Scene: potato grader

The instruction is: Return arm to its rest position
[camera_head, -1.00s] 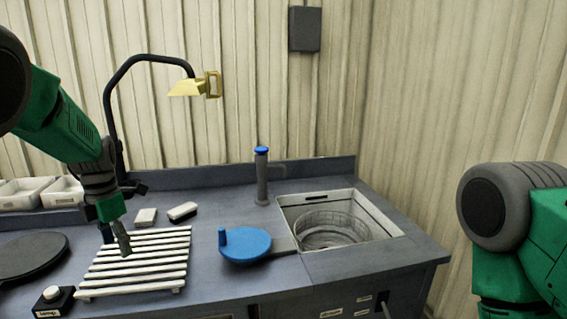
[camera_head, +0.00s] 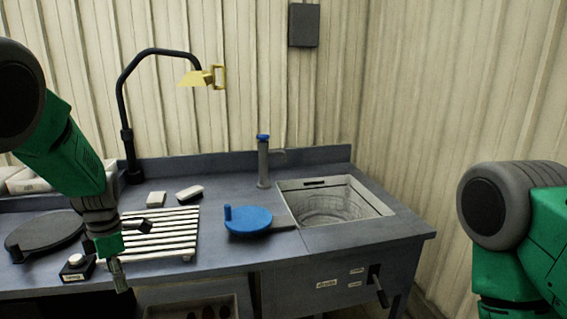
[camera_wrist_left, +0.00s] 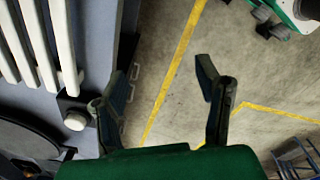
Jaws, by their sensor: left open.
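My left arm comes in from the left in the head view. Its gripper (camera_head: 118,275) hangs pointing down in front of the bench's front edge, beside the white slatted rack (camera_head: 160,236). In the left wrist view the two fingers of the left gripper (camera_wrist_left: 165,95) are spread apart with nothing between them; floor with yellow lines shows beyond. My right arm shows only as a green and grey part at the right edge of the head view; its gripper is out of the picture.
On the bench (camera_head: 245,262) are a blue disc with a handle (camera_head: 248,221), a sink basin (camera_head: 335,205), a black round plate (camera_head: 45,234), a button box (camera_head: 78,267) and two brushes. A lamp (camera_head: 196,77) arches above. A crank (camera_head: 378,287) sticks out in front.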

